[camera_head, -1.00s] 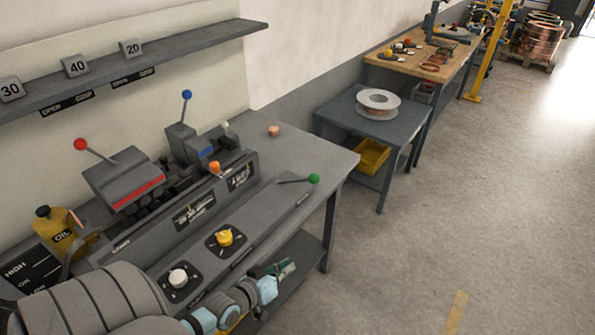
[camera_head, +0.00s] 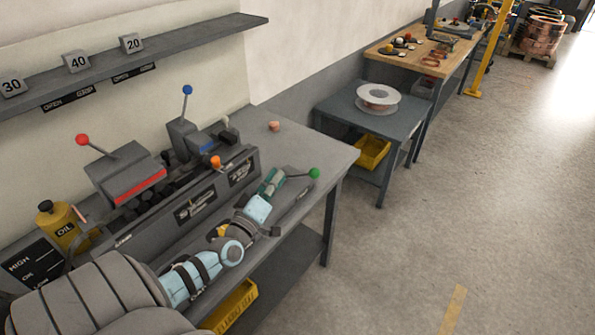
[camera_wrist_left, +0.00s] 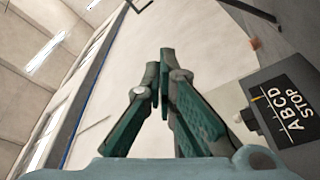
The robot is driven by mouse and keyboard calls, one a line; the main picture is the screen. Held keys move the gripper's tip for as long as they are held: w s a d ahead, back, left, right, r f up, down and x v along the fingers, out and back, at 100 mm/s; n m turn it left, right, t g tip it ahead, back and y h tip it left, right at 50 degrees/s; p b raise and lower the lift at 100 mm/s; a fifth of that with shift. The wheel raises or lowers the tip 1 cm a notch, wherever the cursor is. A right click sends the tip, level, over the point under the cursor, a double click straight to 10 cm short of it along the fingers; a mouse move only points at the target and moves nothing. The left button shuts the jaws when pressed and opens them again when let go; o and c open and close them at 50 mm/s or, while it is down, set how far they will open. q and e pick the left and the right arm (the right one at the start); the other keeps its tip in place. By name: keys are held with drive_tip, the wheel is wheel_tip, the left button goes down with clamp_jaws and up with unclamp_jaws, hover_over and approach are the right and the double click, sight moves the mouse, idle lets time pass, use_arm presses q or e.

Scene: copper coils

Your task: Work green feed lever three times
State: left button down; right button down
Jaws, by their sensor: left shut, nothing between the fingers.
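The green feed lever's round knob (camera_head: 314,173) sits at the right end of the bench's front panel in the head view. Its thin rod runs left toward my left gripper (camera_head: 272,181), which is just left of the knob. The gripper is shut with nothing held. I cannot tell whether it touches the rod. In the left wrist view, the two green fingers (camera_wrist_left: 165,65) are together at their tips, and the lever does not show. My right gripper is not in view.
A red-knobbed lever (camera_head: 82,140), a blue-knobbed lever (camera_head: 187,90) and an orange knob (camera_head: 215,162) stand on the machine behind my arm. An oil can (camera_head: 62,226) is at left. A small table (camera_head: 350,113) bears a spool (camera_head: 377,98). Open floor lies right.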

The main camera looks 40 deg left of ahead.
use_arm(q)
drive_tip(key=w+d+f+b, duration=0.1)
drive_tip(key=w+b, duration=0.1)
drive_tip(key=w, duration=0.5)
drive_tip(key=shift+w+d+f, duration=0.15)
drive_tip(key=shift+d+f, duration=0.05)
drive_tip(key=shift+d, duration=0.15)
drive_tip(key=shift+a, duration=0.15)
drive_tip(key=shift+f+b, duration=0.1)
drive_tip(key=shift+b, duration=0.2)
